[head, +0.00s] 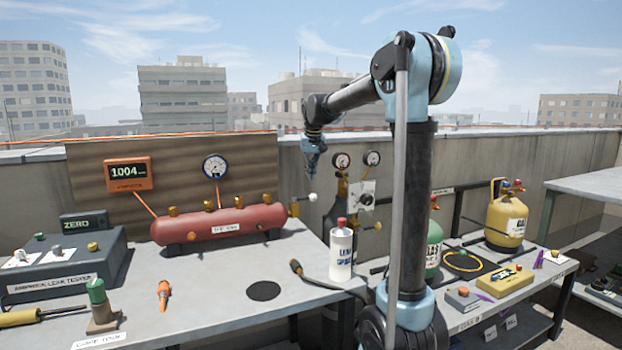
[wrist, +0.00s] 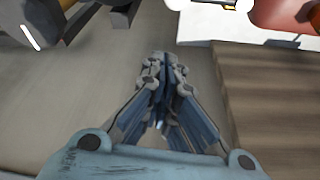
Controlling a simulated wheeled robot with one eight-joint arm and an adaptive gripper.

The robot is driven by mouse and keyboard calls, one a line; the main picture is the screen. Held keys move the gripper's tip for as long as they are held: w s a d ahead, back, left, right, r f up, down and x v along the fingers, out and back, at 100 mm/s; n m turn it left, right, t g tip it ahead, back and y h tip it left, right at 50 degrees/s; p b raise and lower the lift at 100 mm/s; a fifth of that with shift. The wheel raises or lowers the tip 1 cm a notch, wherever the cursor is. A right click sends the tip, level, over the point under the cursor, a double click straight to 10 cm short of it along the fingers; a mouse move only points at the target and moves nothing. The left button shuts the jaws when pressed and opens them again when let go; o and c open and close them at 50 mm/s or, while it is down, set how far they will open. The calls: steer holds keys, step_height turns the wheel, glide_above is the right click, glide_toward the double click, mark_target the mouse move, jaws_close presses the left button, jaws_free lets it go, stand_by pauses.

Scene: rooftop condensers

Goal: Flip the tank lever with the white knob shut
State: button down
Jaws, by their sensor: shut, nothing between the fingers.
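The red tank (head: 222,226) lies on its side on the left bench, with several brass fittings on top. At its right end is a brass valve (head: 294,209). From it a lever with a white knob (head: 312,197) points right and slightly up. My gripper (head: 313,170) is shut and empty, in the air above the knob and apart from it in the picture. In the wrist view my gripper's fingers (wrist: 158,85) are together. Part of the red tank (wrist: 282,18) shows at the top right there. I cannot make out the knob clearly in that view.
A white bottle with a red cap (head: 341,250) stands at the bench's right edge. Two gauges (head: 342,161) and a dark cylinder (head: 341,210) stand behind it. A wooden board (head: 100,185) with a display and gauge rises behind the tank. The air around my gripper looks clear.

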mark_target(306, 198)
step_height(306, 198, down, 7)
steer(key=s, duration=0.1)
steer(key=shift+s+d, duration=0.15)
steer(key=shift+s, duration=0.05)
stand_by(0.5)
steer(key=shift+d, duration=0.15)
